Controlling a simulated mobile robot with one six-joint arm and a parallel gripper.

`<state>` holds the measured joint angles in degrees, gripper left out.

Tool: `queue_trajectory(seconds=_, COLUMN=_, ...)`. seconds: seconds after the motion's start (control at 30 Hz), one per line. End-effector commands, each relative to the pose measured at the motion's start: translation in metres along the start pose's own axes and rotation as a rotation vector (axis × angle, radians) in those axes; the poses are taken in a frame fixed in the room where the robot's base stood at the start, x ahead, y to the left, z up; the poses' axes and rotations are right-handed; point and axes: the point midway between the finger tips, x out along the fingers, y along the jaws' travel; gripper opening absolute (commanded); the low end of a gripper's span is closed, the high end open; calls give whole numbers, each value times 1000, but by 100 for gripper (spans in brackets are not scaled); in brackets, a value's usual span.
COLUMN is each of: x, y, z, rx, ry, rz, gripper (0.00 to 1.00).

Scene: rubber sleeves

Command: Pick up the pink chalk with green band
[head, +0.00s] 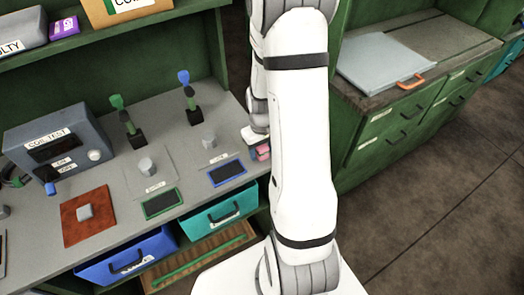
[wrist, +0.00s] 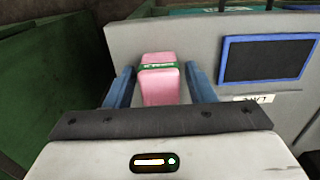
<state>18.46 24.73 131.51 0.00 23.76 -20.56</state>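The pink chalk with a green band (wrist: 163,89) stands between the two blue fingers of my gripper (wrist: 160,88) in the wrist view. A narrow gap shows on each side of the chalk, so the gripper looks open around it. The lower part of the chalk is hidden behind the gripper body. In the head view a small pink bit of the chalk (head: 263,153) shows at the right end of the grey bench, beside my arm; my gripper is mostly hidden there.
The grey bench (head: 113,170) holds a coil test box (head: 58,143), a blue-framed dark panel (head: 227,172) left of the chalk, and green and blue tools in stands. The panel also shows in the wrist view (wrist: 268,58). A green cabinet (head: 400,125) stands to the right.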

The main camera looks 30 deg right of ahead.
Motion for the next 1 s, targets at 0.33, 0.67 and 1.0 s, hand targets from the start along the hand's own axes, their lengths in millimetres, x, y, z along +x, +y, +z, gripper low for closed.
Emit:
queue_trajectory(seconds=0.33, x=0, y=0, z=0, rx=1, ry=0, rz=0, gripper=21)
queue_trajectory(seconds=0.67, x=0, y=1, z=0, rx=1, ry=0, rz=0, gripper=9)
queue_trajectory(seconds=1.0, x=-39, y=1, z=-1, rx=2, ry=6, rz=2, gripper=9)
